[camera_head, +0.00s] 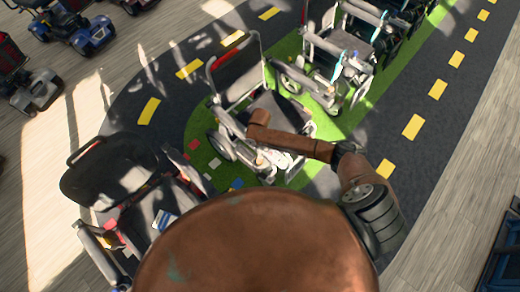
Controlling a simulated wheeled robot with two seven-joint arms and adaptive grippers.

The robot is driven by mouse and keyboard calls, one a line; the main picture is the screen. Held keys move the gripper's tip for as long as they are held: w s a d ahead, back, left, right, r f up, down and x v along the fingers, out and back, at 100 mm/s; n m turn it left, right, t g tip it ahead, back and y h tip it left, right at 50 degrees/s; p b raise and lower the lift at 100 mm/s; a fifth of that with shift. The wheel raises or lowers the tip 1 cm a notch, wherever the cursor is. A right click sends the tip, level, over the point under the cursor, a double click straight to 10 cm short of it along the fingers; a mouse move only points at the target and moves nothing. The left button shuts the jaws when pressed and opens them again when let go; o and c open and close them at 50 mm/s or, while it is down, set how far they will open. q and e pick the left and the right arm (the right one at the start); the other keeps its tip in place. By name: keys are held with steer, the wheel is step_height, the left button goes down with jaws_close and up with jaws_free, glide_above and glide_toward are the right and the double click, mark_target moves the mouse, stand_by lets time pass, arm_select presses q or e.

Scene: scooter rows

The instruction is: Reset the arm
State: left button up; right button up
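A brown arm link of mine reaches across the middle of the head view, from a dark joint on the right to a blunt end over a wheelchair. A brown section and a dark ribbed part lie below that joint. I make out no gripper fingers on it. My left gripper and my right gripper are not in view. A large rounded brown part of my body hides the bottom centre.
A wheelchair (238,72) stands under the arm link. A dark-seated scooter (108,172) stands close at left. More wheelchairs (350,45) line the green strip at the back. A blue scooter (85,33) stands far left. The dark lane (425,105) at right is clear.

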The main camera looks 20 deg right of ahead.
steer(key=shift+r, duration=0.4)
